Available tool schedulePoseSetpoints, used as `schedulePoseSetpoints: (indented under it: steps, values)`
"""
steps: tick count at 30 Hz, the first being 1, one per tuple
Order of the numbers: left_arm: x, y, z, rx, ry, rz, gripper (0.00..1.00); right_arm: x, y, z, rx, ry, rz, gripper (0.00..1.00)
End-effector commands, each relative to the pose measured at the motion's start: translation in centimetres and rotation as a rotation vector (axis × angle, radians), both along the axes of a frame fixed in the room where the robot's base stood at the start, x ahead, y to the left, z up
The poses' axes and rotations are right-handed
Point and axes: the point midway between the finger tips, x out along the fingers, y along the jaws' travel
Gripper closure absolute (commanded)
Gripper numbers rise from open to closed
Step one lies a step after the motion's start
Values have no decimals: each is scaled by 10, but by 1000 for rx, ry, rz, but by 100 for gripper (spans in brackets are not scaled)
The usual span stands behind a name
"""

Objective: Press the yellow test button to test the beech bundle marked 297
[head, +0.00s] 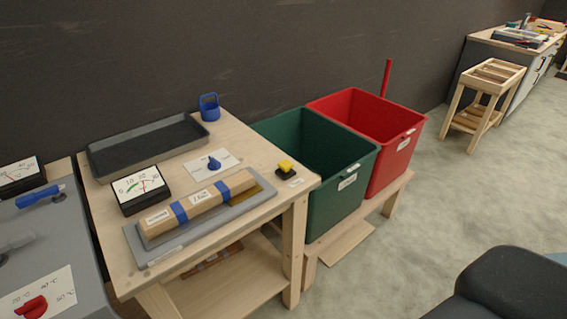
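The yellow test button (286,165) sits on a small black base at the right end of the wooden table, with a small white label in front of it. A beech bundle (209,200), wrapped with two blue bands, lies on a grey plate (150,258) at the table's front. White labels show on the bundle, but their print is too small to read, so I cannot confirm 297. A dial meter (141,189) with a white face stands behind the bundle's left end. Neither of my grippers is in view, and nothing touches the button.
A blue knob (214,163) on a white card, a grey tray (148,147) and a blue holder (209,107) are on the table (239,134). Green (330,190) and red (393,160) bins stand at right. A grey unit with a red knob (33,307) is left.

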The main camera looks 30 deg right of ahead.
Motion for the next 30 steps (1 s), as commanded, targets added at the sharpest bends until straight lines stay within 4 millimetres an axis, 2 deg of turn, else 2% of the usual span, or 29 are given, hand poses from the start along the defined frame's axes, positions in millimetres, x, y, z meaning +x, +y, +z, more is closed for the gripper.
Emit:
schedulePoseSetpoints:
  steps: [11,25,30]
  values:
    - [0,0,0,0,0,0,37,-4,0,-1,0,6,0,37]
    - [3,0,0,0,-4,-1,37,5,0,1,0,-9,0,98]
    - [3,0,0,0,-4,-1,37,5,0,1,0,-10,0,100]
